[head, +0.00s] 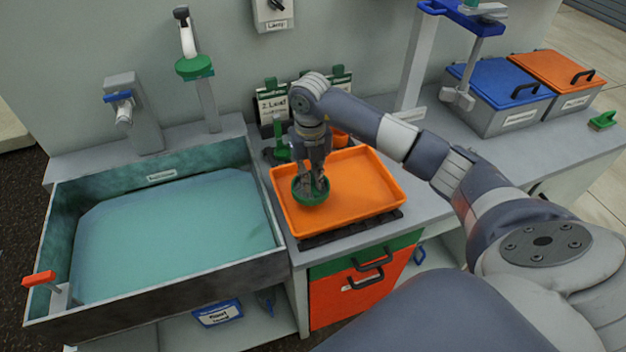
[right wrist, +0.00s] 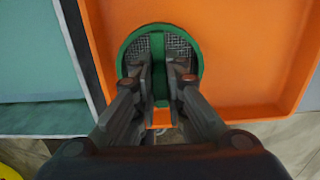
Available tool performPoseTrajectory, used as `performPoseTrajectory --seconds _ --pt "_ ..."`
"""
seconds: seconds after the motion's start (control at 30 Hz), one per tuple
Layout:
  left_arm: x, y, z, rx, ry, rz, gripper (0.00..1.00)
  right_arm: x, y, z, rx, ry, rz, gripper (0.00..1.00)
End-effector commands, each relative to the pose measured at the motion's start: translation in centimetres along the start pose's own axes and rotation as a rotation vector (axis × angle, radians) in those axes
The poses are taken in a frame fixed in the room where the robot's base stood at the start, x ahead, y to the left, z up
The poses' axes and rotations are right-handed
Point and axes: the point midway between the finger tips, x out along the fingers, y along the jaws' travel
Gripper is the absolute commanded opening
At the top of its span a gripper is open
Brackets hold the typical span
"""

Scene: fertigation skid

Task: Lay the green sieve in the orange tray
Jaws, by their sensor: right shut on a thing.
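The green sieve (head: 311,192) is a round green ring with grey mesh and a green bar across it. It is at the left part of the orange tray (head: 365,188), inside the tray's outline. My right gripper (head: 316,176) points down and is shut on the sieve's bar. The right wrist view shows the sieve (right wrist: 127,48) between and beyond the fingers (right wrist: 160,72), with the tray floor (right wrist: 240,50) behind it. I cannot tell whether the sieve touches the tray floor. My left gripper is not in view.
A water-filled basin (head: 180,240) lies left of the tray. A green stand and signs (head: 272,104) are behind the tray. Blue-lidded (head: 500,82) and orange-lidded (head: 556,70) boxes stand at the back right. The tray's right half is empty.

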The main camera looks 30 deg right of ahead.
Motion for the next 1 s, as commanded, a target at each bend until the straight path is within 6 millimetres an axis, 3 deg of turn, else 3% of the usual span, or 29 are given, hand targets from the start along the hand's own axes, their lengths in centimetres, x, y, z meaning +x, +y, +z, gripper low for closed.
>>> performPoseTrajectory --seconds 0.23,0.6,0.63,0.7,1.0 --pt "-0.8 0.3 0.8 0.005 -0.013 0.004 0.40 3.1 0.0 -0.1 0.000 0.003 -0.001 0.00" --pt "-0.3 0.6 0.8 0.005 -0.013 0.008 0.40 3.8 0.0 0.0 0.000 0.000 -0.001 0.00" --pt "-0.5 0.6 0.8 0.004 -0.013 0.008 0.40 3.7 0.0 0.0 0.000 0.000 -0.001 0.18" --pt "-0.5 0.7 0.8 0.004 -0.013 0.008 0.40 3.6 0.0 0.0 0.000 0.001 -0.001 0.31" --pt "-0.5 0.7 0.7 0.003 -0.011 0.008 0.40 3.6 0.0 -0.1 0.000 0.001 -0.001 0.31"
